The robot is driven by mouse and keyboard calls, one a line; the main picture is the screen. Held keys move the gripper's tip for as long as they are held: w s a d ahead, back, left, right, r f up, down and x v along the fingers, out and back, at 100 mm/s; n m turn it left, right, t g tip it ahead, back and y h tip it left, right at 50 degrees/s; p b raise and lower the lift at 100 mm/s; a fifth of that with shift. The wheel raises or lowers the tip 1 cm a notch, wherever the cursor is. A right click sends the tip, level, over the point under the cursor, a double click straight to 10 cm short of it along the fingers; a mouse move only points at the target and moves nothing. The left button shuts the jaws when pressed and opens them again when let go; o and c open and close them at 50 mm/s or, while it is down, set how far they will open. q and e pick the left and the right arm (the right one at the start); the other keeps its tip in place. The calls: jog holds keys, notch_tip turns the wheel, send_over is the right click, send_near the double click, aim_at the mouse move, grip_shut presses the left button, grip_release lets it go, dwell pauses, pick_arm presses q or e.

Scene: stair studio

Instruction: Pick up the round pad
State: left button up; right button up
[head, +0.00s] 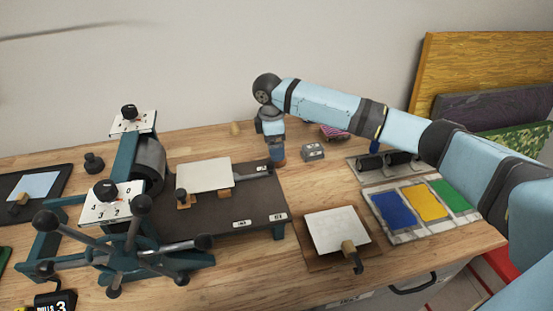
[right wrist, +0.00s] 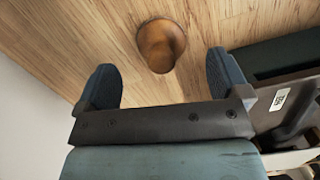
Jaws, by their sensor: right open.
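The round pad (right wrist: 160,45) is a brown, rounded, knob-like piece standing on the wooden bench in the right wrist view. It lies ahead of the gap between the fingers of my right gripper (right wrist: 172,80), which is open and empty. In the head view my right gripper (head: 277,150) points down at the back of the bench, beside the far right corner of the press bed. A bit of brown, likely the pad (head: 279,155), shows at its tip, mostly hidden by the gripper. My left gripper is not in view.
The press (head: 150,165) with its dark bed stands close on the left. A small grey block (head: 313,152) sits right of the gripper, and a beige lump (head: 235,129) stands behind. A tray of blue, yellow and green ink (head: 375,212) lies front right. The wall is behind.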

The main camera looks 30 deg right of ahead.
notch_tip(320, 180, down, 5)
jog(key=shift+d+r+b, duration=0.1)
jog(key=shift+b, duration=0.2)
jog(key=c, duration=1)
